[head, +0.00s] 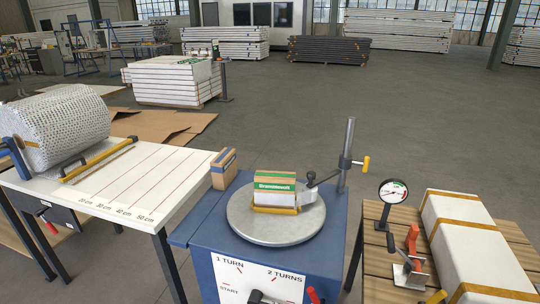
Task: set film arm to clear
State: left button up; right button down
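A steel post (347,150) stands at the back right of the blue turntable stand (205,240). A dark film arm (326,179) reaches left from the post to a black knob, over the right side of the round grey turntable (245,222). The arm's end is close to the load; I cannot tell whether they touch. A yellow-ended handle (365,163) sticks out right of the post. A stacked load (275,183) with a green printed band sits on the turntable. A pale piece stands at its right side. Neither of my grippers shows.
A white table (150,185) with red length lines and a bubble-wrap roll (60,128) stands left. A small brown box (223,170) is beside the turntable. A gauge (392,191), red-handled tool (412,250) and strapped white pack (480,245) are right. Floor behind is open.

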aim_at(309, 190)
jog(key=u, duration=0.4)
jog(key=i, duration=0.45)
jog(key=u, duration=0.4)
